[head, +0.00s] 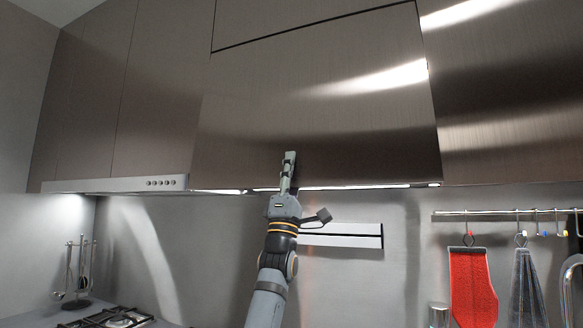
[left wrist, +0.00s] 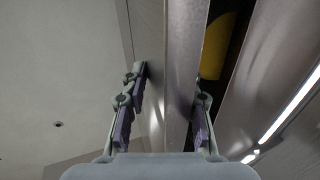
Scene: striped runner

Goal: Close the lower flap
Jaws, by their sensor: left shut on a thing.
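The lower flap (head: 320,110) is a brushed brown metal panel on the wall cabinet, under a dark seam. My left gripper (head: 289,160) reaches up to its bottom edge, left of the middle. In the left wrist view the fingers of the left gripper (left wrist: 172,90) stand on either side of the flap's edge (left wrist: 182,50), and the gripper is shut on it. A dark gap shows beside the flap there, with a yellow thing (left wrist: 217,45) inside, so the flap stands a little open. My right gripper is not in view.
A range hood (head: 120,184) sits left of the flap, above a hob (head: 115,319). A rail (head: 500,212) with a red cloth (head: 473,285) and a grey cloth (head: 527,288) hangs at the right. The wall below the flap is mostly bare.

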